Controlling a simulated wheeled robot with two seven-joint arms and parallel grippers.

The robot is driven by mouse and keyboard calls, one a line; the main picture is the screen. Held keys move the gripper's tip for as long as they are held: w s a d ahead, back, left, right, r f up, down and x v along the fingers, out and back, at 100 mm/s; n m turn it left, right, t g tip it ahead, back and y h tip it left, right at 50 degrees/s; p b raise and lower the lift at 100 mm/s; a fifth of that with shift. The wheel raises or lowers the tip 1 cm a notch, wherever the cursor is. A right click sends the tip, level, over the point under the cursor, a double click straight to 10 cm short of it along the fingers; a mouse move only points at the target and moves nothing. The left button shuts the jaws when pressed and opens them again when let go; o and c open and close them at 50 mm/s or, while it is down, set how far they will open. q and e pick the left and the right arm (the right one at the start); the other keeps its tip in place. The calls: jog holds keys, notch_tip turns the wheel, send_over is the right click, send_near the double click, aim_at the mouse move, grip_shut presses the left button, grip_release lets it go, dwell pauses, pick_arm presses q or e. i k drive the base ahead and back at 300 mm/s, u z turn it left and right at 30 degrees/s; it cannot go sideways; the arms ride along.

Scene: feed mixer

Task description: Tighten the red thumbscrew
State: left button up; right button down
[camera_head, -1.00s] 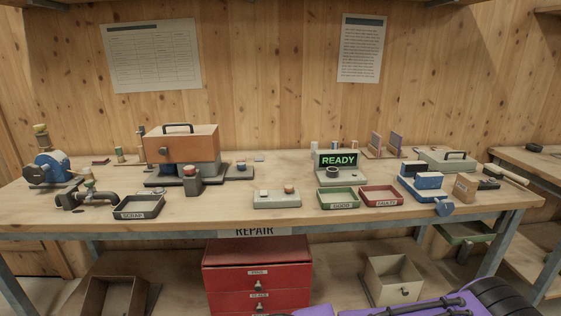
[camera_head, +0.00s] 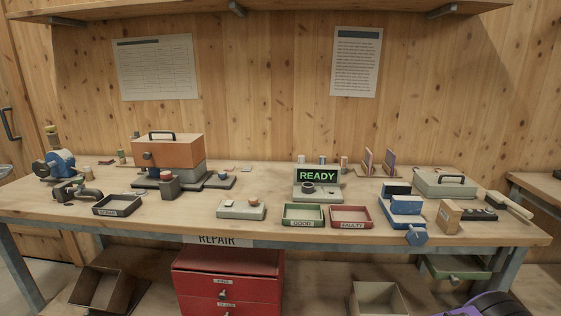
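No part is clearly readable as the red thumbscrew at this size. A small red cap (camera_head: 168,175) sits on a dark grey block (camera_head: 169,188) in front of the orange-topped machine (camera_head: 168,151). Another small reddish knob (camera_head: 254,202) is on the low grey-green box (camera_head: 241,211) near the bench's front. I cannot tell whether either is the thumbscrew. A blue clamp-like device (camera_head: 61,163) stands at the far left of the bench.
The wooden bench (camera_head: 290,238) also holds a READY display (camera_head: 317,175), a scrap tray (camera_head: 117,211), a green good tray (camera_head: 303,223), a red faulty tray (camera_head: 350,224) and blue blocks (camera_head: 402,206). Red drawers (camera_head: 228,283) stand underneath. Bare bench top separates several items.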

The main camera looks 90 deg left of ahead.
aim_at(166, 175)
jog(key=u, duration=2.45)
